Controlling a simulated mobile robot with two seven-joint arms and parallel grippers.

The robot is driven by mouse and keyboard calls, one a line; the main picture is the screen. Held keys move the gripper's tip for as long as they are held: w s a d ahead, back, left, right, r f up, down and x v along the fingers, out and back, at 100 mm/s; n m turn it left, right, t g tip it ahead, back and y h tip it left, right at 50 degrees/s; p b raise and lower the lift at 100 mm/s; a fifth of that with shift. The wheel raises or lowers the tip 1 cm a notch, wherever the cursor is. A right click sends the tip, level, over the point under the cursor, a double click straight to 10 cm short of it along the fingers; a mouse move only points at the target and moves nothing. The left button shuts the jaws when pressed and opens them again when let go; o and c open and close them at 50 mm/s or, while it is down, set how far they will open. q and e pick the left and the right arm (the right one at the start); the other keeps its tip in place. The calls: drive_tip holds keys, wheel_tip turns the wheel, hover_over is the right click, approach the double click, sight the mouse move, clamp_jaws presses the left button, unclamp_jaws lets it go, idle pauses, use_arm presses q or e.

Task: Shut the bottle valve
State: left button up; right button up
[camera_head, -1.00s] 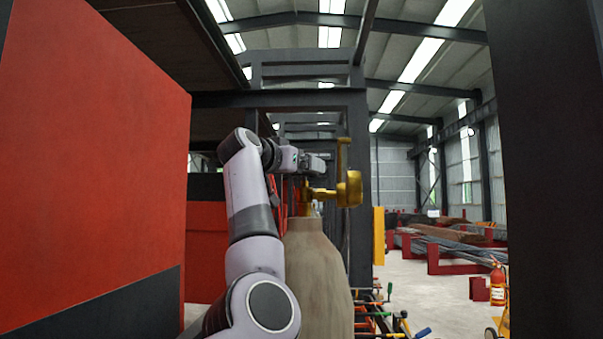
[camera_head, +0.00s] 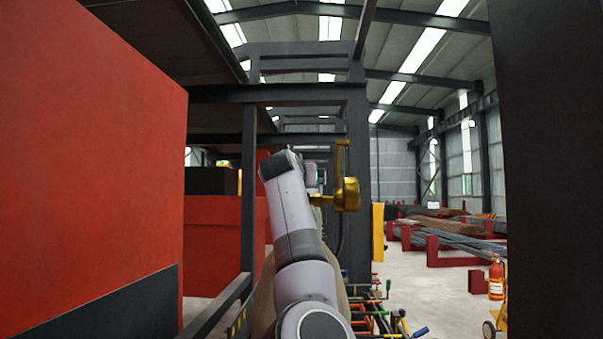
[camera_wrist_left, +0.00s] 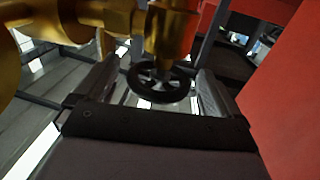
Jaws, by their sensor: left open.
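The tan bottle (camera_head: 263,308) stands upright in the head view, mostly hidden behind my left arm. The brass valve assembly with its round gauge-like part (camera_head: 347,195) sits at its top. In the left wrist view the brass valve body (camera_wrist_left: 170,38) is close at the top of the picture. Its black handwheel (camera_wrist_left: 158,95) lies between the two fingers of my left gripper (camera_wrist_left: 160,70). In the head view my left arm hides the gripper and wheel. My right gripper is not in view.
A large red panel (camera_head: 90,150) fills the left side. A dark post (camera_head: 357,190) stands behind the valve. Several coloured tools (camera_head: 375,318) hang low to the right of the bottle. A red fire extinguisher (camera_head: 496,280) stands farther right on open floor.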

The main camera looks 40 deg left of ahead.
use_arm(q)
drive_tip(key=shift+x, duration=0.8)
drive_tip(key=c, duration=1)
drive_tip(key=shift+c, duration=0.2)
